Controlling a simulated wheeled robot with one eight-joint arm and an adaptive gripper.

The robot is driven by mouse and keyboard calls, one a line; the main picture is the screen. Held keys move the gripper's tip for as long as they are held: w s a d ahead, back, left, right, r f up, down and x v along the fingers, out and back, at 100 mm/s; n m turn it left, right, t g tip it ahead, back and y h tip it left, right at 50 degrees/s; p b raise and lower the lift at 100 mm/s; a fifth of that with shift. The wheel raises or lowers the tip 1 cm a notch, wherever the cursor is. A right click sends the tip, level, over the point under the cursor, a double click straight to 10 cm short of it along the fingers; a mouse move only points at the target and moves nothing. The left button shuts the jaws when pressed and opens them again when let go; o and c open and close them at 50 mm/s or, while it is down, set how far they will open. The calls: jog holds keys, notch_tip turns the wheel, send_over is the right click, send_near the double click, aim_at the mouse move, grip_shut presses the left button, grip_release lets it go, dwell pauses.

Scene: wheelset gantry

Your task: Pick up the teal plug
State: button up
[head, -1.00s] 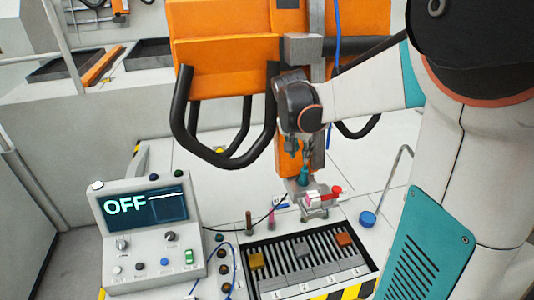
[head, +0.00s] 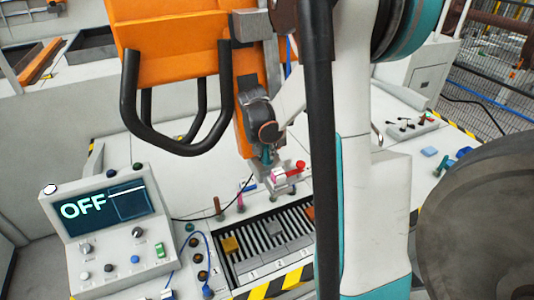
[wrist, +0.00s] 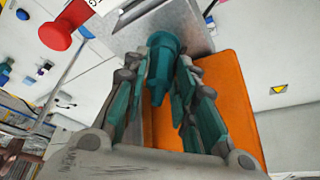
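The teal plug (head: 267,155) stands on a grey metal fixture (head: 275,180) with a red-knobbed clamp (head: 297,167), in the middle of the head view. In the wrist view the plug (wrist: 163,62) lies between the two fingers of my gripper (wrist: 163,75). The fingers are spread on either side of it, with gaps along its narrower part. Near the fingertips the gaps are very small, and contact is unclear. In the head view my gripper (head: 266,147) is directly above and around the plug, and its fingers are partly hidden.
A console with an OFF screen (head: 105,203) stands at left. A slotted rack (head: 262,245) with small blocks lies in front of the fixture. A red knob (wrist: 55,32) sits near my gripper.

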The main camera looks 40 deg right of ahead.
jog(key=shift+f, duration=0.15)
grip_shut()
notch_tip(320, 180, up, 20)
jog(key=p, duration=0.2)
dwell(0.6)
